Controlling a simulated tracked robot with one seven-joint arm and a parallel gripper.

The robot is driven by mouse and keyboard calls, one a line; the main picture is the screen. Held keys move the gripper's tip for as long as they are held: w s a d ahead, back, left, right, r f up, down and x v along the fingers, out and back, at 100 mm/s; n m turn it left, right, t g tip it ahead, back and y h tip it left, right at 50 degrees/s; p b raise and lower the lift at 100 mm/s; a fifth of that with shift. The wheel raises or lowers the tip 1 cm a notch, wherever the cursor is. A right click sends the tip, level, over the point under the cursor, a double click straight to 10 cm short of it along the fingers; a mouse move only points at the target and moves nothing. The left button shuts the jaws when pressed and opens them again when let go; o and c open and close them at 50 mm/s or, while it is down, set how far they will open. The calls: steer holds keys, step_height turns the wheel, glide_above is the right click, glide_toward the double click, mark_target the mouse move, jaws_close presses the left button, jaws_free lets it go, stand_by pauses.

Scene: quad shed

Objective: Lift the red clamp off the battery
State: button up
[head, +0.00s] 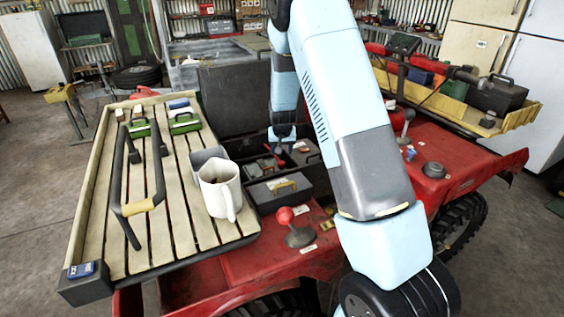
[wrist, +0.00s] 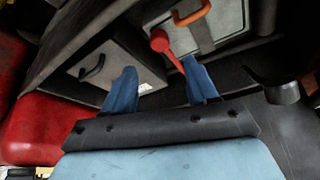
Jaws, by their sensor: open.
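In the wrist view, the red clamp (wrist: 161,42) is a red rounded end with a thin red arm running down to the right. It lies against a grey box with an orange handle (wrist: 205,22), which looks like the battery. My gripper (wrist: 160,68) is open, its two blue fingers apart; the clamp's thin arm lies between them in the picture, nearer the right finger. I cannot tell whether they touch. In the head view, my gripper (head: 283,137) reaches down into the quad's open box, and small red parts (head: 274,151) show just below it; the clamp's details are hidden there.
A grey box with a yellow handle (head: 262,192) stands nearer in the compartment. A slatted rack (head: 160,240) with a white jug (head: 221,190) is at the left. A red-knobbed lever (head: 285,216) rises in front. The raised dark lid (head: 232,98) stands behind.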

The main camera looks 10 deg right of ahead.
mark_target(281, 162)
steer(key=x, duration=0.9)
steer(key=shift+r, duration=0.1)
jaws_close()
stand_by(0.4)
